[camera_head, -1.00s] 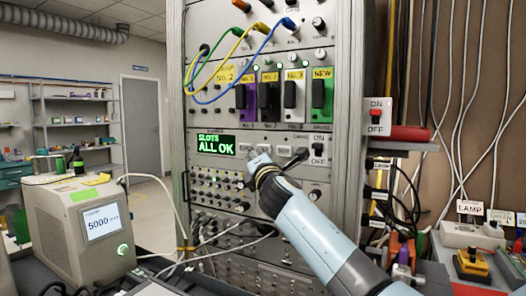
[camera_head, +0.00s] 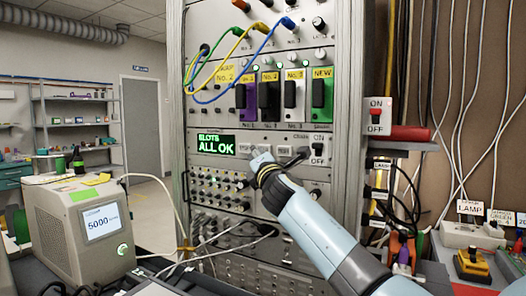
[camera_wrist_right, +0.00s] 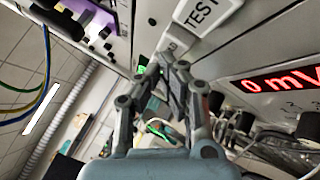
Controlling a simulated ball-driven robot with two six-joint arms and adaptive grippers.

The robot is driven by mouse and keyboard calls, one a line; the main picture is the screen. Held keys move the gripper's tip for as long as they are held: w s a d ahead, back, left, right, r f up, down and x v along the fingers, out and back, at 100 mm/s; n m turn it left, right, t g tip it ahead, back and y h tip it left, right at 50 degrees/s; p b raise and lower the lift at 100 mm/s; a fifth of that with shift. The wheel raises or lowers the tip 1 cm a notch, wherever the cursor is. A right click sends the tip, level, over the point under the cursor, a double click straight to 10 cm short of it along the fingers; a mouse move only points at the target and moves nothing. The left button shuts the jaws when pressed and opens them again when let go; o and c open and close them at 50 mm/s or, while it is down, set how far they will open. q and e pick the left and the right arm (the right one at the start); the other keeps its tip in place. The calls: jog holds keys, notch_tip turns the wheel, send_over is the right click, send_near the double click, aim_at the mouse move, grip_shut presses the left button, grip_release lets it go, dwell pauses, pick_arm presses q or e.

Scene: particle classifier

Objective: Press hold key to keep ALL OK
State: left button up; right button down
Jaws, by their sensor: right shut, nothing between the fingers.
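The green display (camera_head: 215,145) on the rack panel reads "SLOTS ALL OK". A row of small pale keys sits just right of it; one key (camera_head: 243,149) shows left of my right gripper (camera_head: 258,155). That gripper is shut and empty, its tips at the key row. In the wrist view, the fingers (camera_wrist_right: 172,62) are together just below a small pale key (camera_wrist_right: 180,40), beside a larger key marked TEST (camera_wrist_right: 208,16). I cannot tell whether the tips touch or press a key; the fingers and arm hide part of the row. My left gripper is not in view.
Above the keys are slot modules, including a green NEW module (camera_head: 322,95), with looping cables. An ON/OFF switch (camera_head: 318,150) is right of the keys. A beige box reading 5000 (camera_head: 85,230) stands at left.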

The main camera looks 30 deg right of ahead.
jog(key=shift+w+d, duration=0.4)
jog(key=shift+d, duration=0.25)
dwell(0.8)
jog(key=shift+a, duration=0.1)
jog(key=shift+s+a, duration=0.7)
jog(key=shift+a, duration=0.3)
jog(key=shift+s+a+p, duration=0.25)
jog(key=shift+s+a, duration=0.15)
jog(key=shift+a, duration=0.3)
jog(key=shift+s+a+p, duration=0.2)
jog(key=shift+s+a, duration=0.25)
jog(key=shift+a, duration=0.3)
jog(key=shift+s+a+p, duration=0.25)
jog(key=shift+s+a, duration=0.15)
jog(key=shift+a, duration=0.3)
